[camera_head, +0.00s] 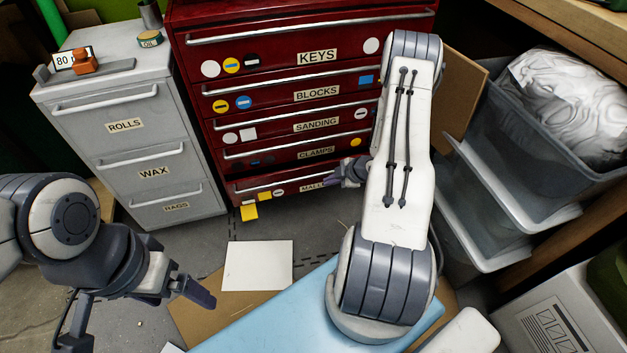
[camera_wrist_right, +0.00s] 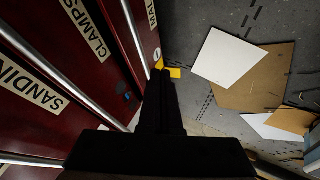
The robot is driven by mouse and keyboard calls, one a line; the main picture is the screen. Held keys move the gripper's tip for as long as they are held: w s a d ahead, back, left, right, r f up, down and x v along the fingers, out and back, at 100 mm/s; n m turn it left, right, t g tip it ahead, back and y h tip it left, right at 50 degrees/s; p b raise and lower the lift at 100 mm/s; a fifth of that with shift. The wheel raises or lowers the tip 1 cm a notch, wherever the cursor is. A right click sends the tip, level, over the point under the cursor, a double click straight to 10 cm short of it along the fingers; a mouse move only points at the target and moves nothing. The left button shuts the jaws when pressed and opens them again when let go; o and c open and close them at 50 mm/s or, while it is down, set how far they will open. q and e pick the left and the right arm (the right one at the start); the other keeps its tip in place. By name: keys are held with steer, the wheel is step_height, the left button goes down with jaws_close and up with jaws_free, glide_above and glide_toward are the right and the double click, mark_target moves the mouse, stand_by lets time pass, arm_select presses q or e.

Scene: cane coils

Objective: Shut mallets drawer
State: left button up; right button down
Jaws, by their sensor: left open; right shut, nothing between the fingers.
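The mallets drawer (camera_head: 290,188) is the lowest drawer of the red cabinet, its label partly hidden by my right gripper. In the right wrist view its face (camera_wrist_right: 146,32) and pale handle show near the top. I cannot tell whether it stands out from the cabinet. My right gripper (camera_head: 338,178) is shut and empty, at the right end of this drawer's front. It also shows dark in the right wrist view (camera_wrist_right: 160,72); contact is unclear. My left gripper (camera_head: 142,318) is open and empty, low at the left, well away from the cabinet.
The drawers above, such as the clamps drawer (camera_head: 290,158), look shut. A grey cabinet (camera_head: 150,165) stands left. Grey bins (camera_head: 500,190) stand right, close to my right arm. A white sheet (camera_head: 258,265) and cardboard lie on the floor before the cabinet.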

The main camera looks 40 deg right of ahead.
arm_select(q)
step_height(320, 180, down, 6)
steer(key=b, duration=0.5)
steer(key=shift+b, duration=0.4)
arm_select(e)
steer(key=w+f, duration=0.7)
steer(key=shift+d, duration=0.25)
